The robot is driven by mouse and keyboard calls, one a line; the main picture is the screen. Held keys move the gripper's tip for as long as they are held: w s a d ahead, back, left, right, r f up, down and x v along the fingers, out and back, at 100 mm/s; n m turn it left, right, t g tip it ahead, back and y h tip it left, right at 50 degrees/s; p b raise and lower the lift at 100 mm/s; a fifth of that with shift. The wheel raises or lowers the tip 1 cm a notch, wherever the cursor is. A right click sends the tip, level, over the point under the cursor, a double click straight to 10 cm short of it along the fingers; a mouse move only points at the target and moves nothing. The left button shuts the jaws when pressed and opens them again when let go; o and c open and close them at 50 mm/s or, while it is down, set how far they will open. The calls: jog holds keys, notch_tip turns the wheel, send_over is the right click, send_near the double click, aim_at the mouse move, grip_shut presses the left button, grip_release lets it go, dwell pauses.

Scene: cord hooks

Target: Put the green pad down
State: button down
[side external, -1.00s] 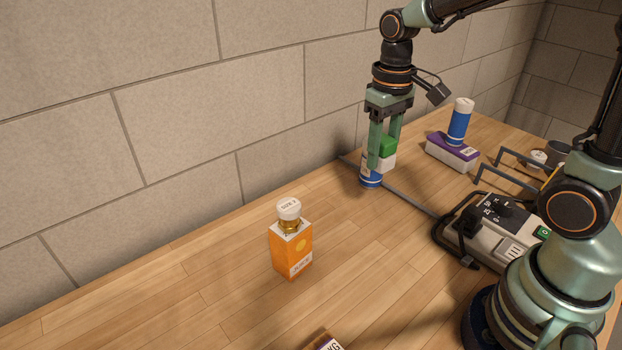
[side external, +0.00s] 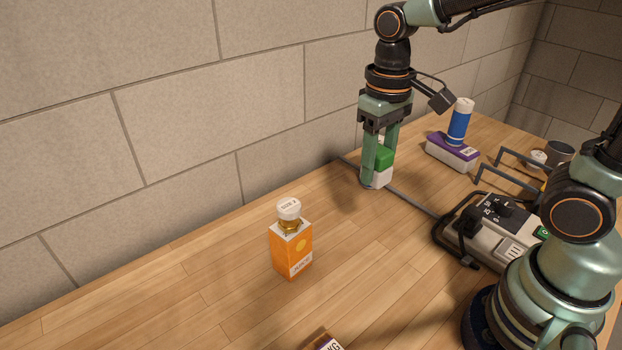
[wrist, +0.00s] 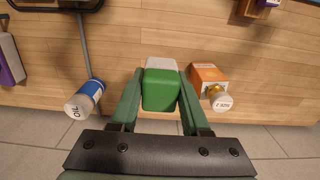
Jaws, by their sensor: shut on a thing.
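The green pad (side external: 385,156) is a block with a white lower part, upright between the two fingers of my gripper (side external: 377,172). In the wrist view the pad (wrist: 160,90) is squeezed between both fingertips (wrist: 160,76), its white end at the far side. The gripper points down, low over the table near the wall. I cannot tell whether the pad's underside touches the wood.
A purple-and-white box (side external: 452,153) stands at right.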

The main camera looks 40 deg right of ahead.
jog(key=s+a, duration=0.4)
send_over(364, 277)
notch_tip(364, 277, down, 14)
jog(key=shift+s+r, duration=0.1)
jog(key=shift+f, duration=2.55)
jog(key=shift+f, duration=0.1)
jog(key=shift+c, duration=1.9)
grip_release()
